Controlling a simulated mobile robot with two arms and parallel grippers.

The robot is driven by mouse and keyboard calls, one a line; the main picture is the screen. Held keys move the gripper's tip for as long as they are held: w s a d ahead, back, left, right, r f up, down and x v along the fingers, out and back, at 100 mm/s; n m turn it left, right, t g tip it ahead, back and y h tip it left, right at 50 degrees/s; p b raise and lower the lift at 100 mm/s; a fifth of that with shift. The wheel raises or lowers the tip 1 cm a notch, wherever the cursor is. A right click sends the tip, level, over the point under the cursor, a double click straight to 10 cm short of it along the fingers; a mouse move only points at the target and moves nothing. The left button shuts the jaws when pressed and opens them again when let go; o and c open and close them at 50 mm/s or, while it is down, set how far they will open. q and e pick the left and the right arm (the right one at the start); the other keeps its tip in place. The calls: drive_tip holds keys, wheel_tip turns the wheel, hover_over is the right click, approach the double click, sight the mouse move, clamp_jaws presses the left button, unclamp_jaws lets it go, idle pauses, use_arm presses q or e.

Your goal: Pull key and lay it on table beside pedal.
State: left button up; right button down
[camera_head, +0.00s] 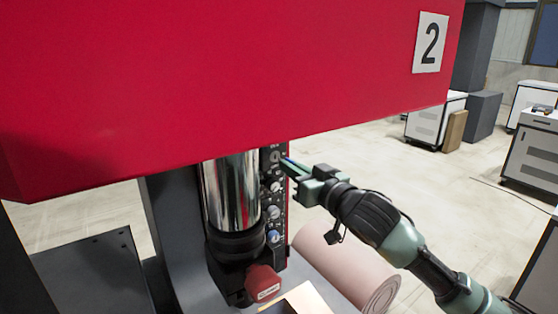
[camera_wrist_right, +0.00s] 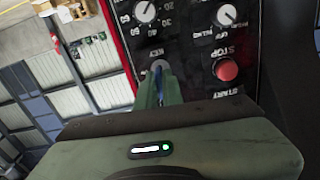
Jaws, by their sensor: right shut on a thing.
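My right gripper (camera_head: 291,164) reaches in from the right to the upper part of the black control panel (camera_head: 274,205) on the red machine. In the right wrist view my right gripper (camera_wrist_right: 158,88) points at a round grey switch (camera_wrist_right: 158,66) below the upper-left dial. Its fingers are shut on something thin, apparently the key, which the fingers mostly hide. I cannot tell whether it is still in the switch. A red block with a white label (camera_head: 263,283) at the foot of the machine may be the pedal. My left gripper is out of view.
The red machine head (camera_head: 220,80) overhangs the panel, with a shiny cylinder (camera_head: 232,190) left of it. A red stop button (camera_wrist_right: 228,69) and dials are close to my fingers. A pinkish roll (camera_head: 345,270) lies below my arm.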

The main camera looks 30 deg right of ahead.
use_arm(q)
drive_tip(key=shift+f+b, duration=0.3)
use_arm(e)
drive_tip(key=shift+s+d, duration=0.2)
drive_tip(key=shift+s, duration=1.1)
